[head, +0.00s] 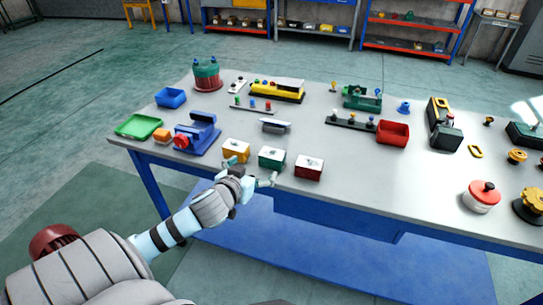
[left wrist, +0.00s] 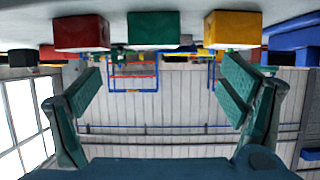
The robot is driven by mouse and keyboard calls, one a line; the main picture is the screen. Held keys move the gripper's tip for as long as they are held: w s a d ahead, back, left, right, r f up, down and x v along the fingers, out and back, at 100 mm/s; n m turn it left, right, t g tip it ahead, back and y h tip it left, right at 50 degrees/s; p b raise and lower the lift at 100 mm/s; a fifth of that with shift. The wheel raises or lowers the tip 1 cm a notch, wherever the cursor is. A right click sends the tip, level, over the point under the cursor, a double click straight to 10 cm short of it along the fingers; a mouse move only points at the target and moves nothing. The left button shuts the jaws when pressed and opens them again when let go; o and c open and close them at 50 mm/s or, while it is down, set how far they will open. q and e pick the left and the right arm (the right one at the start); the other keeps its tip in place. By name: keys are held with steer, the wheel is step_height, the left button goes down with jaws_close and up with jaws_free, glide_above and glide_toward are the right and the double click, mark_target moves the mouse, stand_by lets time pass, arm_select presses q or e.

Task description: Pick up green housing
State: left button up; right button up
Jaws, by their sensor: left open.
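The green housing (head: 272,158) is a small box with a pale top, standing near the front edge of the table. It stands between an orange-yellow box (head: 236,150) on its left and a dark red box (head: 309,168) on its right. My left gripper (head: 251,171) is open and empty at the table's front edge, its fingers spread towards the boxes and short of the green housing. In the left wrist view, which looks upside down, the green housing (left wrist: 153,30) shows between and beyond the open fingers (left wrist: 162,68). My right gripper is not in view.
The table (head: 360,180) holds many parts. A blue vise-like part (head: 198,136) and a green tray (head: 138,126) stand at the left. A dark grey-topped part (head: 275,125) lies behind the green housing. The tabletop right of the dark red box is clear.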

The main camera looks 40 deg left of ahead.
mark_target(271, 155)
arm_select(q)
steer(key=b+x, duration=0.1)
steer(key=x, duration=0.3)
steer(key=b+x, duration=0.1)
steer(key=x, duration=0.4)
steer(key=b+x, duration=0.1)
steer(key=x, duration=0.3)
steer(key=shift+w+d+r+b, duration=0.25)
steer(key=shift+w+d+b, duration=0.15)
steer(key=shift+w, duration=0.1)
steer(key=shift+w+a, duration=0.1)
steer(key=shift+w, duration=0.1)
steer(key=shift+s, duration=0.1)
steer(key=c, duration=1.5)
steer(key=shift+r, duration=0.1)
steer(key=shift+c, duration=0.2)
